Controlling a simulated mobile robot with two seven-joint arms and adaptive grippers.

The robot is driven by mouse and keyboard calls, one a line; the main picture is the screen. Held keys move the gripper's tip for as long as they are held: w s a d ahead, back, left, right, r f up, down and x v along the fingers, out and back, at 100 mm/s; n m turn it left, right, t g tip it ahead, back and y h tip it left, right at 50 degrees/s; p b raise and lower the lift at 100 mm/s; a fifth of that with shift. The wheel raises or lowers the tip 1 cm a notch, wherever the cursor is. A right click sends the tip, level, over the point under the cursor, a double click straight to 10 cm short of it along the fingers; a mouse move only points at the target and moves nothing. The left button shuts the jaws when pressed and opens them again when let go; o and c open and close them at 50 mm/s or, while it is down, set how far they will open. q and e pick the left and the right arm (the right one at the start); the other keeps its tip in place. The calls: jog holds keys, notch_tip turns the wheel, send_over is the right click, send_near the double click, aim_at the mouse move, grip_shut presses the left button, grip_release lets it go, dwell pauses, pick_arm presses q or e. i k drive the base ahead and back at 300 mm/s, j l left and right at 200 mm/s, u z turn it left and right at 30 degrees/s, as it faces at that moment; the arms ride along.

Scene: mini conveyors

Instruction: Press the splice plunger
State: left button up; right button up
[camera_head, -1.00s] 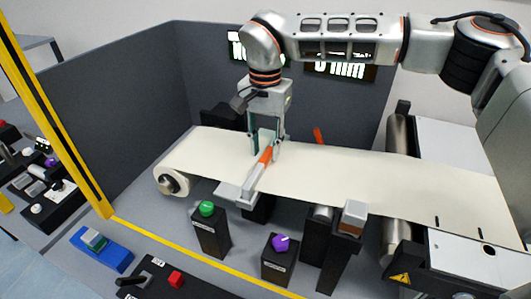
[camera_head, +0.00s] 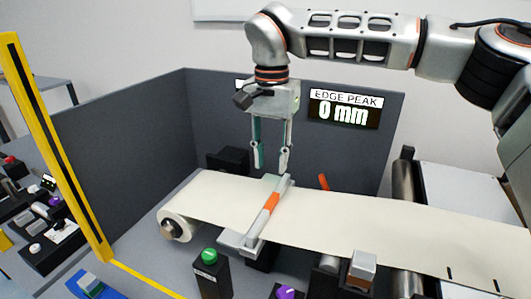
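My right gripper (camera_head: 271,162) hangs fingers-down above the far end of a grey bar with an orange section (camera_head: 271,204). Its two fingers are apart with nothing between them. The bar lies across a cream web strip (camera_head: 340,216), over a flat grey plate (camera_head: 240,243) at the near edge. A green round button (camera_head: 209,256) tops a black post in front of the web. A silver block-like cap (camera_head: 363,262) tops another post to the right. I cannot tell which part is the splice plunger. My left gripper is out of view.
Dark panels (camera_head: 125,130) enclose the back and left. A display (camera_head: 343,108) reads "EDGE PEAK 0 mm". A yellow post (camera_head: 55,150) stands at left. A purple knob (camera_head: 286,292) shows at the bottom edge. An orange lever (camera_head: 323,182) stands behind the web.

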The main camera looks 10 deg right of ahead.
aim_at(209, 254)
jog(key=k, duration=1.5)
